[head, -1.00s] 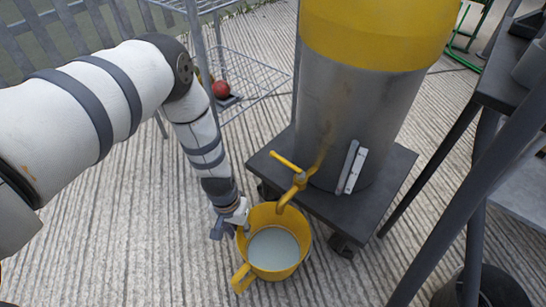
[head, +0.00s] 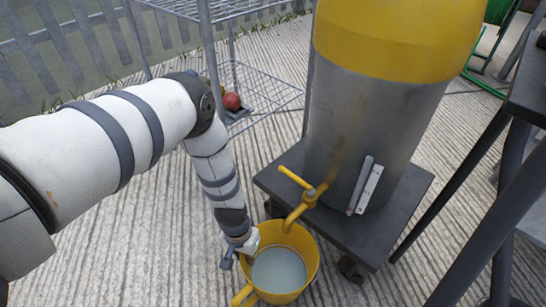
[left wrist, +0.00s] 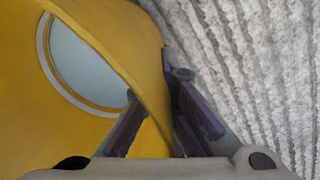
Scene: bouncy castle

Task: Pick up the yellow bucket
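The yellow bucket (head: 311,265) stands on the ground below the tap in the head view, with pale liquid (head: 279,270) inside. Its handle (head: 243,297) points to the lower left. My left gripper (head: 240,252) is at the bucket's left rim. In the left wrist view the yellow bucket (left wrist: 50,130) fills the left side. The two fingers of my left gripper (left wrist: 155,95) lie on either side of its wall, one inside and one outside, and look closed on it. My right gripper is out of view.
A steel drum with a yellow top (head: 385,120) and a yellow tap (head: 303,197) stands on a dark wheeled trolley (head: 408,205), close beside the bucket. A wire rack (head: 265,85) with a red ball (head: 232,101) is behind. Dark stand legs (head: 490,225) are at right. Ridged ground at left is clear.

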